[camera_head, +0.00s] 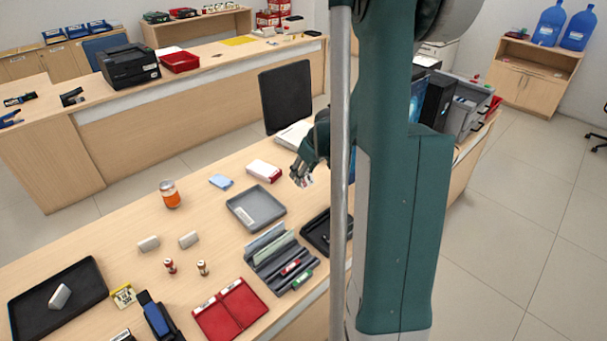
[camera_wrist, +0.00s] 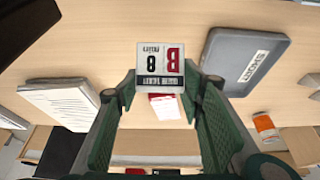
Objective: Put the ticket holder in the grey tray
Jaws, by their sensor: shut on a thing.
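The ticket holder (camera_wrist: 160,65) is a small white card with a red and black "B 8" print, upside down in the wrist view. My gripper (camera_wrist: 160,88) is shut on it, with one finger on each side. In the head view my gripper (camera_head: 302,174) holds the ticket holder (camera_head: 308,181) above the counter, to the right of the grey tray and a little farther back. The grey tray (camera_head: 272,215) is shallow and carries a white label; nothing else shows in it. It also shows in the wrist view (camera_wrist: 243,62), at the right, apart from the ticket holder.
A white and red box (camera_head: 263,171) and a light blue pad (camera_head: 221,181) lie behind the grey tray. A dark grey sorter (camera_head: 270,262) stands in front of it, a black tray (camera_head: 318,233) at its right. An orange jar (camera_head: 170,195) stands to the left.

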